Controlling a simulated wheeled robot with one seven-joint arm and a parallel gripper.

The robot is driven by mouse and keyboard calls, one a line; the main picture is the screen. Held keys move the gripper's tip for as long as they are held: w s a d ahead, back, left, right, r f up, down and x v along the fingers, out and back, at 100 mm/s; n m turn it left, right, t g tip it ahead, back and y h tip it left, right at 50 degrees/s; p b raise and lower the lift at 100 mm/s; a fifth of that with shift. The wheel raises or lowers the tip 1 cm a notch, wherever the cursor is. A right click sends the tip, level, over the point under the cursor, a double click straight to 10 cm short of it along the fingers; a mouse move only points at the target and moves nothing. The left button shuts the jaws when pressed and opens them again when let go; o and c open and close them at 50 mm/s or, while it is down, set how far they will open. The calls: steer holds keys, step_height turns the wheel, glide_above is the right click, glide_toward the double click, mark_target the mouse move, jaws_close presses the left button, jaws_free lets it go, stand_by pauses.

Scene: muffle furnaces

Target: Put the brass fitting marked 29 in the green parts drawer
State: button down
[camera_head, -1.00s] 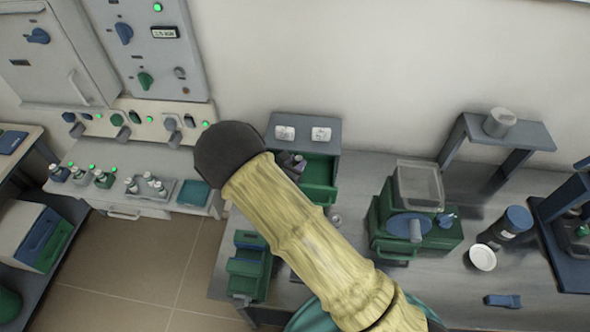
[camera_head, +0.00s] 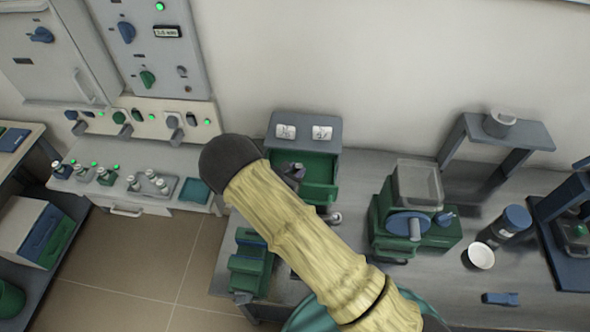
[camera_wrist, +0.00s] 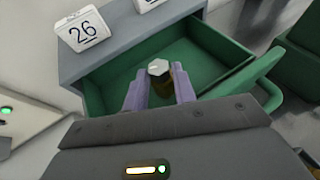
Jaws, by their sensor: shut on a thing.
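The green parts drawer (camera_head: 318,178) stands open at the front of a grey cabinet (camera_head: 300,125) on the bench. In the wrist view, the drawer (camera_wrist: 205,55) lies under and around my gripper (camera_wrist: 160,78). My gripper is shut on the brass fitting (camera_wrist: 161,92), which has a pale hexagonal top and sits upright between the purple fingers. No number on it can be read. The fitting is over the drawer's opening; how far above the drawer floor I cannot tell. In the head view my gripper (camera_head: 293,171) shows small at the drawer's left side, partly hidden by my arm.
Two white number cards, one reading 26 (camera_wrist: 84,28), stand on the cabinet. A small metal piece (camera_head: 333,217) lies before the drawer. A green machine (camera_head: 415,225) stands to the right. Furnace panels are at left.

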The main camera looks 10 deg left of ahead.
steer(key=shift+d+f+b, duration=0.15)
steer(key=shift+f+b, duration=0.25)
steer(key=shift+f, duration=0.1)
steer(key=shift+s+d, duration=0.1)
steer(key=shift+s, duration=0.05)
steer(key=c, duration=1.3)
jaws_free()
steer(key=shift+f, duration=0.15)
steer(key=shift+o, duration=0.8)
steer(key=shift+s+f, duration=0.1)
steer(key=shift+r+p, duration=0.8)
steer(key=b+v, duration=0.4)
steer(key=v, duration=0.7)
steer(key=shift+s+a+r, duration=0.2)
steer(key=shift+a+r, duration=0.05)
steer(key=shift+a, duration=0.05)
